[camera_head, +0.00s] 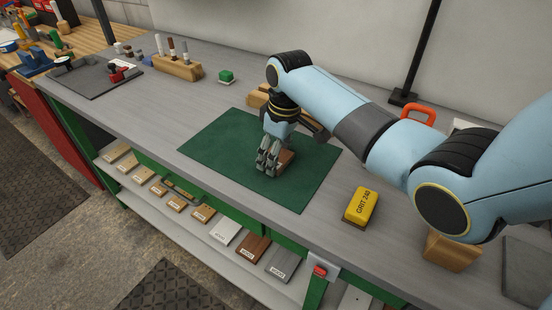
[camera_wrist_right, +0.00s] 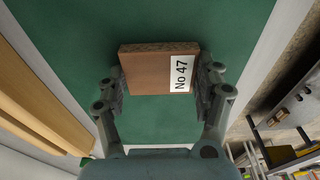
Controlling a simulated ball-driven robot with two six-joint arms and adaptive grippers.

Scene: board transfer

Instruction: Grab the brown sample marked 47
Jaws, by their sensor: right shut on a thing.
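The brown sample (camera_wrist_right: 148,68) is a small block with a white label reading "No 47". In the right wrist view it sits between the two fingers of my right gripper (camera_wrist_right: 160,82), which is shut on it. In the head view my right gripper (camera_head: 267,163) points down over the green mat (camera_head: 215,142), and the brown sample (camera_head: 285,160) shows partly behind its fingers. I cannot tell whether the sample touches the mat. My left gripper is not in view.
A yellow "GRIT 240" block (camera_head: 361,206) lies right of the mat. A wooden holder with upright tools (camera_head: 178,68) and a small green block (camera_head: 226,76) stand behind it. Several labelled samples lie on the lower shelf (camera_head: 180,220). Wooden pieces (camera_head: 258,98) lie at the mat's back edge.

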